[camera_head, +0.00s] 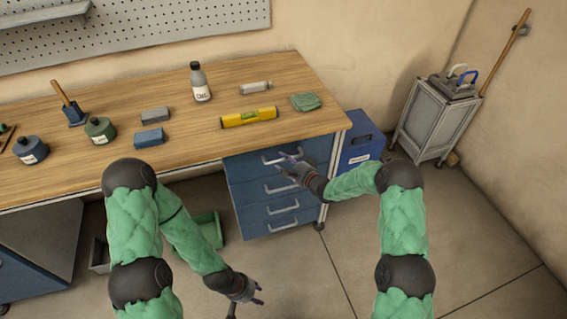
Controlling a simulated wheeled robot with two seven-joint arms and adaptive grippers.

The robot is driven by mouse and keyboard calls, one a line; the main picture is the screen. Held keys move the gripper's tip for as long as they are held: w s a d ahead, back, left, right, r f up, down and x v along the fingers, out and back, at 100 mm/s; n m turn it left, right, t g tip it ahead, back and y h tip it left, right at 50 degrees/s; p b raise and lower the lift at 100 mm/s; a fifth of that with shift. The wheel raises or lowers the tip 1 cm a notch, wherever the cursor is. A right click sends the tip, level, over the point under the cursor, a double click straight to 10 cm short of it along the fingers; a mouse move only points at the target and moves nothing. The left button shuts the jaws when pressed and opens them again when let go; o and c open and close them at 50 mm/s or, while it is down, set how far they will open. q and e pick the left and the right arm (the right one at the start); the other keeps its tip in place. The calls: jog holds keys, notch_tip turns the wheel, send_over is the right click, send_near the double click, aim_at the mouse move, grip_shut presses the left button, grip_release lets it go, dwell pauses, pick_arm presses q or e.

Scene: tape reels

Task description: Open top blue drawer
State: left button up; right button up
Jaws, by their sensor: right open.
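The blue drawer unit stands under the right end of the workbench, with several drawers stacked and pale bar handles. The top blue drawer (249,165) appears shut, flush with the drawers below. Its handle is partly covered by my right gripper (283,160), which is open in front of it, fingers pointing left. Whether the fingers touch or surround the handle cannot be told. My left gripper (247,303) hangs low over the floor, left of and below the drawer unit, with its fingers spread apart and empty.
The wooden workbench (180,100) overhangs the drawers and carries bottles, a yellow level (248,117) and a green cloth (305,101). A blue bin (361,136) stands right of the unit. A green crate (211,229) is on the floor at left. Floor before the drawers is clear.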

jog(key=shift+w+a, duration=0.3)
jog(key=shift+w, duration=0.05)
grip_shut()
jog(key=s+d+p, duration=0.2)
jog(key=s+d, duration=0.2)
jog(key=s, duration=0.9)
jog(key=s+d+p, duration=0.3)
jog(key=s+d, duration=0.2)
jog(key=s, duration=0.9)
jog(key=shift+s+p, duration=0.2)
jog(key=shift+p, duration=0.15)
grip_release()
